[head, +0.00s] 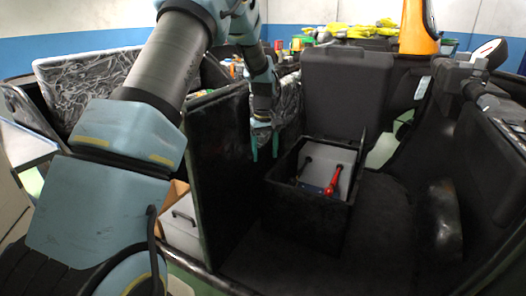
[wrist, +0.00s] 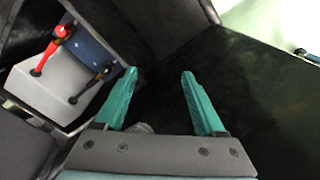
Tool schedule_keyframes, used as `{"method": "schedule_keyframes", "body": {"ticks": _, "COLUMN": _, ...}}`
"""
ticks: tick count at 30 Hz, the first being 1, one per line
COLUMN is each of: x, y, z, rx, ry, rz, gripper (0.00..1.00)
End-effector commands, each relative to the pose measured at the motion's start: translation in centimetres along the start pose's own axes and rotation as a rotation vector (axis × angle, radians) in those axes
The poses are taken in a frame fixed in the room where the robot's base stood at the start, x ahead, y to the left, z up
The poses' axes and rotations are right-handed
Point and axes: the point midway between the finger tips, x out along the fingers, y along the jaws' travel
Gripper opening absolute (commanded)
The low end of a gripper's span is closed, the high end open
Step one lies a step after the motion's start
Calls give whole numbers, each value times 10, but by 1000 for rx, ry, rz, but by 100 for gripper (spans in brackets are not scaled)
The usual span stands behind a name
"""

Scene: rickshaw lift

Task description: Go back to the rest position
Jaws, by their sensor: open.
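My gripper (head: 265,143) hangs over the left side of the black vehicle bed in the head view, beside a dark upright panel. In the wrist view my gripper (wrist: 158,98) has its two green fingers spread apart with nothing between them. The fingers are apart from the open black box (head: 310,222), which stands to their right in the head view. My arm reaches across the left of the head view and hides part of the scene behind it.
The dark panel (head: 222,165) rises close to the gripper. A black seat back (head: 345,92) stands behind the box. The bed floor (head: 385,215) right of the box is clear.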

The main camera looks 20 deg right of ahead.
Motion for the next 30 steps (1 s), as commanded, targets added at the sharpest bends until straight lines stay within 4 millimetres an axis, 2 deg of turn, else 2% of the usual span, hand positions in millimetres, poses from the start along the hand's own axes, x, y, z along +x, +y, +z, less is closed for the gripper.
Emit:
{"method": "schedule_keyframes", "body": {"ticks": 2, "x": -6, "y": -6, "z": 0, "rx": 1, "ry": 2, "rz": 1, "gripper": 72}}
{"method": "schedule_keyframes", "body": {"ticks": 4, "x": -17, "y": -22, "z": 2, "rx": 4, "ry": 6, "rz": 2, "gripper": 72}}
{"method": "schedule_keyframes", "body": {"ticks": 8, "x": -54, "y": -78, "z": 14, "rx": 25, "ry": 22, "rz": 8, "gripper": 72}}
{"method": "schedule_keyframes", "body": {"ticks": 12, "x": -95, "y": -153, "z": 48, "rx": 61, "ry": 46, "rz": 10, "gripper": 72}}
{"method": "schedule_keyframes", "body": {"ticks": 15, "x": -117, "y": -199, "z": 80, "rx": 89, "ry": 63, "rz": 8, "gripper": 72}}
{"method": "schedule_keyframes", "body": {"ticks": 19, "x": -136, "y": -248, "z": 127, "rx": 123, "ry": 83, "rz": 1, "gripper": 72}}
{"method": "schedule_keyframes", "body": {"ticks": 21, "x": -142, "y": -266, "z": 149, "rx": 138, "ry": 90, "rz": -3, "gripper": 72}}
{"method": "schedule_keyframes", "body": {"ticks": 24, "x": -146, "y": -282, "z": 173, "rx": 156, "ry": 98, "rz": -8, "gripper": 72}}
{"method": "schedule_keyframes", "body": {"ticks": 27, "x": -147, "y": -290, "z": 186, "rx": 165, "ry": 102, "rz": -11, "gripper": 72}}
{"method": "schedule_keyframes", "body": {"ticks": 30, "x": -146, "y": -292, "z": 189, "rx": 170, "ry": 102, "rz": -12, "gripper": 72}}
